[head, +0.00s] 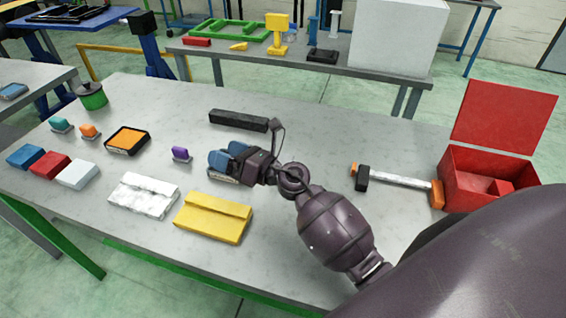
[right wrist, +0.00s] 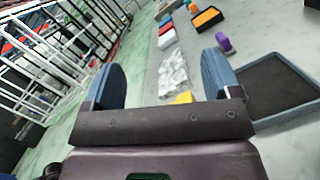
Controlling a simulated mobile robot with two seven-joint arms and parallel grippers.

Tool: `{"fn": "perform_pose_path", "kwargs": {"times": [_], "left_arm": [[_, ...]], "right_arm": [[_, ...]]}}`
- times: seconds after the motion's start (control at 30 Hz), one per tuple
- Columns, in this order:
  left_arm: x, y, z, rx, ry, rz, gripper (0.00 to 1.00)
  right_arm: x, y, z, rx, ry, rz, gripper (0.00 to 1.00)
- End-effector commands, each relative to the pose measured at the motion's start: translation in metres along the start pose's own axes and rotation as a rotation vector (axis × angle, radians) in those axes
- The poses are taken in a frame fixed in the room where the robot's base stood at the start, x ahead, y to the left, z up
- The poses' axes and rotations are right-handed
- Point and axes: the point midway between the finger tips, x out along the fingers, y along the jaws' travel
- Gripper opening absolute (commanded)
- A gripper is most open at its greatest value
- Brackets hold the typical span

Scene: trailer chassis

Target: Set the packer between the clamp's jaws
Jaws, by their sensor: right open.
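My right gripper (head: 222,162) is open, its two blue-padded fingers low over the middle of the bench. In the right wrist view the fingers (right wrist: 162,82) are wide apart with nothing between them. A grey bar with a dark jaw-like block and an orange end (head: 400,183) lies at the right and may be the clamp. A purple piece (head: 181,154) stands on a small base left of my gripper; an orange piece (head: 90,131) and a teal piece (head: 60,125) stand farther left. I cannot tell which is the packer. My left gripper is out of view.
A yellow box (head: 213,217) and a marbled white box (head: 144,195) lie along the near edge. An open red box (head: 490,175) stands at the right. The bench between gripper and grey bar is mostly clear.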

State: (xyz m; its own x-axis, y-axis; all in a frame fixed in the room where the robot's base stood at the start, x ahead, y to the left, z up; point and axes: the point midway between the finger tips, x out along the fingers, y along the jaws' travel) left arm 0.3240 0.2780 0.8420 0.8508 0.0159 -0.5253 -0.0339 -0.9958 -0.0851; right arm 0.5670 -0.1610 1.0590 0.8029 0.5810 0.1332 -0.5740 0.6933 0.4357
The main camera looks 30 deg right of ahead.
Motion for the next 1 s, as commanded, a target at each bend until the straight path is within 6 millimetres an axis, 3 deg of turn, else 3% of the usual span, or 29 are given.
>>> {"fn": "perform_pose_path", "kwargs": {"times": [0.2,0.47,0.67,1.0], "left_arm": [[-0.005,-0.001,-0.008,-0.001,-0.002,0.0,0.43],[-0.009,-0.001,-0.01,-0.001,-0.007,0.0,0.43],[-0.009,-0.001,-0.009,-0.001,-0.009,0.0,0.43],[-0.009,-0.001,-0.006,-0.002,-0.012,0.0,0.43]], "right_arm": [[0.019,0.001,0.015,0.044,-0.265,-0.242,0.83],[0.013,-0.02,0.007,0.056,-0.386,-0.644,0.83],[-0.011,-0.04,-0.017,0.033,-0.327,-0.985,0.83],[-0.073,-0.066,-0.052,-0.092,-0.022,-1.462,0.83]]}}
